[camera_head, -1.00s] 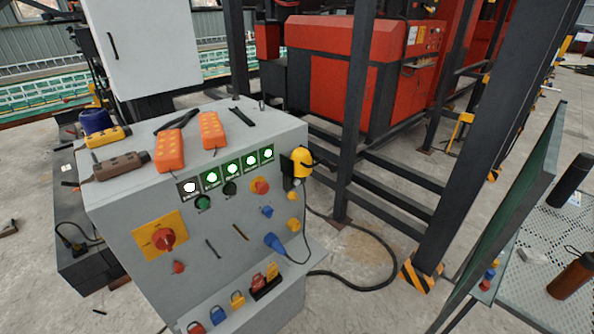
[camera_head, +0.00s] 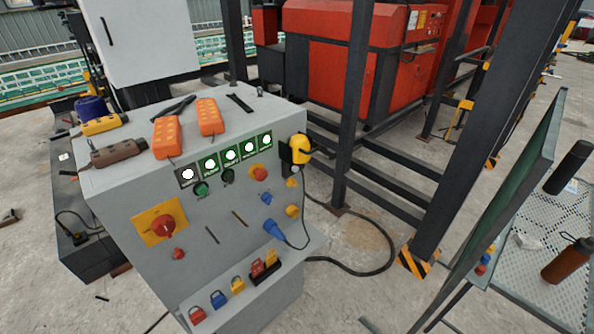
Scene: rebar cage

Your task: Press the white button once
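A grey control cabinet (camera_head: 140,205) stands at the left middle of the head view. The round white button (camera_head: 188,174) is at the left end of a row of lit buttons on its sloped front. Several green-framed lit buttons (camera_head: 231,155) continue the row to the right. A larger red rotary switch (camera_head: 163,229) sits on a yellow plate at lower left. Neither of my grippers is in view.
A dark steel post (camera_head: 352,105) and a green board (camera_head: 500,205) stand to the right. The floor between is mostly clear, with a black cable (camera_head: 365,272).

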